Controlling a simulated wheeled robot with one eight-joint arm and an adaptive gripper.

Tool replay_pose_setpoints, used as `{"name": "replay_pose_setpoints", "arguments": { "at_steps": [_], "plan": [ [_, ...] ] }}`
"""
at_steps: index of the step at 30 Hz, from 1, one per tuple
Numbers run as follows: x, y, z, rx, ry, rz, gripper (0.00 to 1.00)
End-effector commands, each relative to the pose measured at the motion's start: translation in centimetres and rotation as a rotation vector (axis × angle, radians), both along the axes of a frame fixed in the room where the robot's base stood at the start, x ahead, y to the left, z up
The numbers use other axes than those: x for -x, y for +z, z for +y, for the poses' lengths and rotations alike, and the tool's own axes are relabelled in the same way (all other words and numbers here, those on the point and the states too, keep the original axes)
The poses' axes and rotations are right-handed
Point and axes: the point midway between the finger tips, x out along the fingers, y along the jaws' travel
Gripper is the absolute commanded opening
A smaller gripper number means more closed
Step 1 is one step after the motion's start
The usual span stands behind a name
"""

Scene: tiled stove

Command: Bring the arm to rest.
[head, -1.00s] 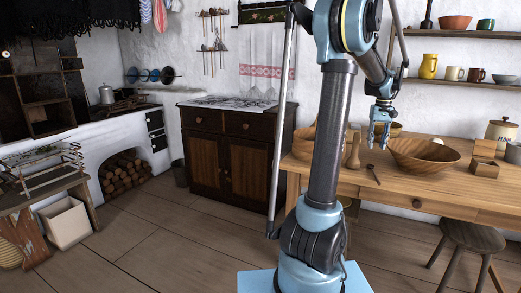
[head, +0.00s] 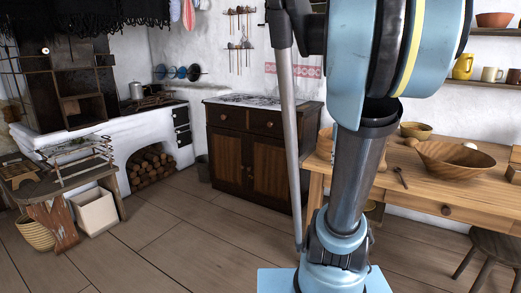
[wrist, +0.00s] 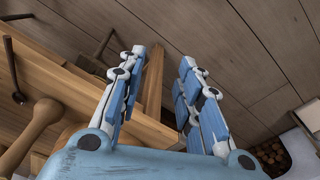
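My gripper (wrist: 160,70) shows in the wrist view. Its two blue-padded fingers stand apart with nothing between them, so it is open and empty. Beyond the fingers are the wooden table's edge and leg and the plank floor. In the head view my arm is folded up close to the camera, with a large blue joint filling the upper middle. The gripper itself is out of sight in the head view.
The wooden table (head: 480,203) stands at right with a wooden bowl (head: 455,165) and a spoon (head: 401,178). A stool (head: 498,245) is in front. A dark cabinet (head: 268,160) stands at the back. At left are a white bin (head: 96,213) and a bench (head: 35,200). The middle floor is free.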

Motion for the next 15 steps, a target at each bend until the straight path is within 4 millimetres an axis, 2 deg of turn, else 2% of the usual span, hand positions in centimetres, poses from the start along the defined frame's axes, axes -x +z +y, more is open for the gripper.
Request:
{"name": "replay_pose_setpoints", "arguments": {
  "at_steps": [1, 6, 15],
  "plan": [
    [1.1, -0.8, 1.2, 0.001, 0.014, -0.007, 0.32],
    [4.3, -3.3, 4.3, 0.002, 0.046, -0.032, 0.32],
    [9.7, -8.6, 8.3, -0.005, 0.1, -0.075, 0.32]
  ]
}}
